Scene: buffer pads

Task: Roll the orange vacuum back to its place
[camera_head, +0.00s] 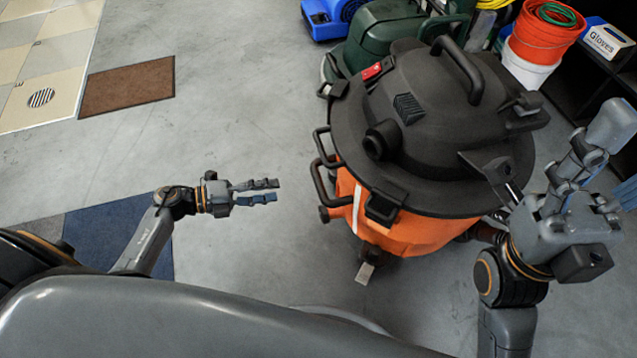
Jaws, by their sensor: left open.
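The orange vacuum (420,238) stands upright on the grey floor right of centre, with a black domed lid and a black top handle (460,62). Black side handles (325,165) stick out on its left side. My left gripper (278,191) is open and empty, left of the vacuum and apart from it. My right gripper (590,160) is at the right, close beside the vacuum's right side. Its fingers point up and to the right. I cannot tell whether it touches the vacuum or how far its fingers are closed.
Behind the vacuum stand a green machine (385,35), a blue device (326,18), an orange bucket (545,38) on a white one, and a gloves box (607,40) on a dark shelf. A brown mat (128,87) and a blue mat (110,235) lie left. The middle-left floor is clear.

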